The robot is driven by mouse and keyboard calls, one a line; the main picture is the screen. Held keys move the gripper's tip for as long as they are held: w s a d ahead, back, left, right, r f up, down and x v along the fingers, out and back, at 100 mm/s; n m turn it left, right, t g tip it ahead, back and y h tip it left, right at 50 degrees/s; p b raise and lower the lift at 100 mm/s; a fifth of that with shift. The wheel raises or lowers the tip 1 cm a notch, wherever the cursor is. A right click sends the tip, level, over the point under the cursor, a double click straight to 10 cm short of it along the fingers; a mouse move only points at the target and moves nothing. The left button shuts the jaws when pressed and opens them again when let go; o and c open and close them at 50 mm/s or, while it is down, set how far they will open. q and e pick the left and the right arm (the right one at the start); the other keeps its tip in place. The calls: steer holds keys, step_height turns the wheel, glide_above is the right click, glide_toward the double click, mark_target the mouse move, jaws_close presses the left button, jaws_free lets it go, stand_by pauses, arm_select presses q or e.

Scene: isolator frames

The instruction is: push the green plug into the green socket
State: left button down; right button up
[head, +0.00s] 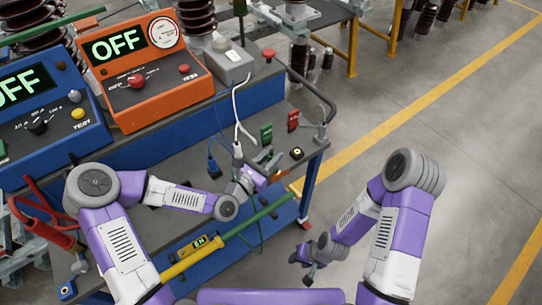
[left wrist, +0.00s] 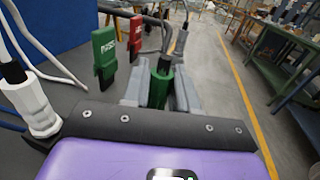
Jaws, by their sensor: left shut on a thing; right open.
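The green plug (left wrist: 161,86) is between the grey fingers of my left gripper (left wrist: 160,92) in the left wrist view, with a dark cable end at its top. My left gripper (head: 268,161) is shut on it over the bench's right end in the head view. An upright green block (head: 266,134), which looks like the green socket, stands just beyond the gripper. It also shows in the left wrist view (left wrist: 104,52), left of the plug and apart from it. The plug's lower end is hidden. My right gripper (head: 308,272) is open and empty, low beside the bench.
A red block (head: 293,120) stands beside the green one. A white connector (head: 238,150) and a blue connector (head: 213,168) with cables are left of the gripper. A black piece (head: 297,153) lies near the bench edge. A green-and-yellow rod (head: 258,216) crosses in front. Floor at right is clear.

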arm_select(q)
steer(key=shift+f, duration=0.15)
steer(key=c, duration=0.8)
jaws_free()
steer(key=p+v, duration=0.1)
steer(key=v, duration=0.6)
steer(key=shift+s+a, duration=0.2)
steer(key=shift+s, duration=0.05)
